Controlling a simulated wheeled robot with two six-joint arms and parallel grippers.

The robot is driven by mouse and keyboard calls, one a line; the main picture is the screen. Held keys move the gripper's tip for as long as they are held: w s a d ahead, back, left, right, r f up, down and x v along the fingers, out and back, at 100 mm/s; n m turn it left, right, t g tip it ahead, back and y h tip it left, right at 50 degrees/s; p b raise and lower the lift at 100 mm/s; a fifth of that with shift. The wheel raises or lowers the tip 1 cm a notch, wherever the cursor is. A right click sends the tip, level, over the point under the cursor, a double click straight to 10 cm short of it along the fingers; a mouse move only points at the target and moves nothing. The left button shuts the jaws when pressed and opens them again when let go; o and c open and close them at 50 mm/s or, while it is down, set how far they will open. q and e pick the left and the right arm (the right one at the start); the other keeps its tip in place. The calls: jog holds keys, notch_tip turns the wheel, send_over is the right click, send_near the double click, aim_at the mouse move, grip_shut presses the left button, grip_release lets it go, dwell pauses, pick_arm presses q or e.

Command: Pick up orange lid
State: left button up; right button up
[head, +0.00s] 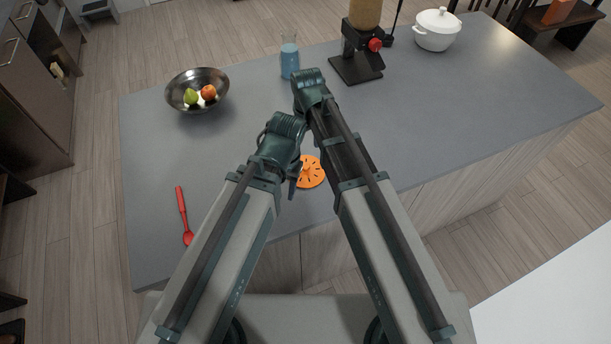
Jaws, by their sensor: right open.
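The orange lid (312,173) is a flat round disc with dark slots and a small raised middle. It lies on the grey counter near its front edge, partly hidden behind my arms.
The grey counter (450,110) holds a metal bowl (181,105) with fruit, a glass of blue liquid (289,62), a dark grinder (357,68), a white pot (437,33) and a red spoon (182,206).

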aim_at(305, 165)
pick_arm(q)
jog(key=shift+f+b, duration=1.3)
jog(key=shift+f, duration=0.55)
pick_arm(e)
jog(key=shift+f, duration=1.85)
pick_arm(q)
notch_tip(305, 165, down, 5)
jog(key=b, duration=0.5)
jog(key=shift+f, duration=0.2)
pick_arm(e)
notch_tip(305, 165, down, 5)
jog(key=shift+a+f, duration=0.15)
pick_arm(q)
jog(key=shift+r, duration=0.15)
pick_arm(e)
jog(key=shift+c, duration=0.3)
grip_shut()
